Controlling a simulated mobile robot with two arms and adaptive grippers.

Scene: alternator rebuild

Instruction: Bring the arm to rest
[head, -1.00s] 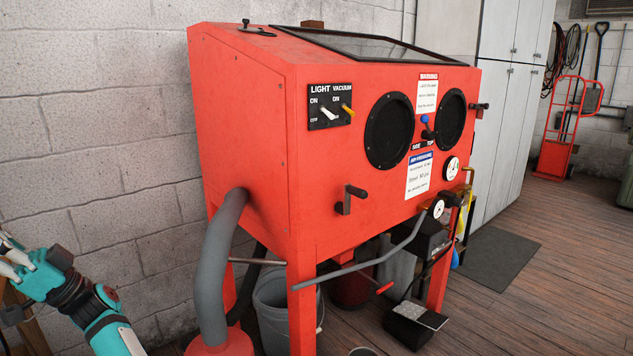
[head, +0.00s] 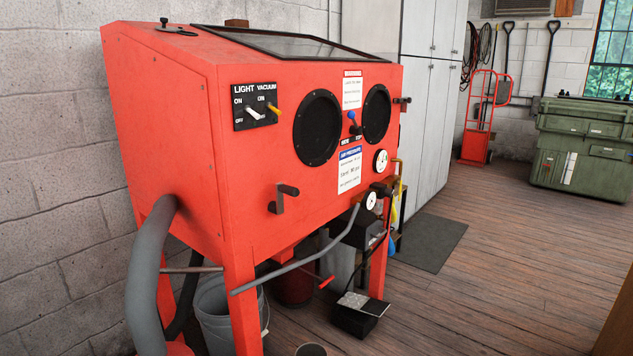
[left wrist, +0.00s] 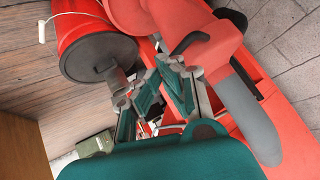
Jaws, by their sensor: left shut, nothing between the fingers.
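My left gripper (left wrist: 158,82) shows in the left wrist view, with teal and grey fingers. It is shut and holds nothing. Behind its fingers are red parts and a thick grey hose (left wrist: 250,115); I cannot tell the distance between them. The left arm is out of the head view. My right gripper is in neither current view.
A red blasting cabinet (head: 190,150) stands against the block wall, with a grey hose (head: 148,270) and bucket (head: 213,310) below. A foot pedal (head: 358,312) is on the floor. The wooden floor at right is open up to a green bin (head: 585,150).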

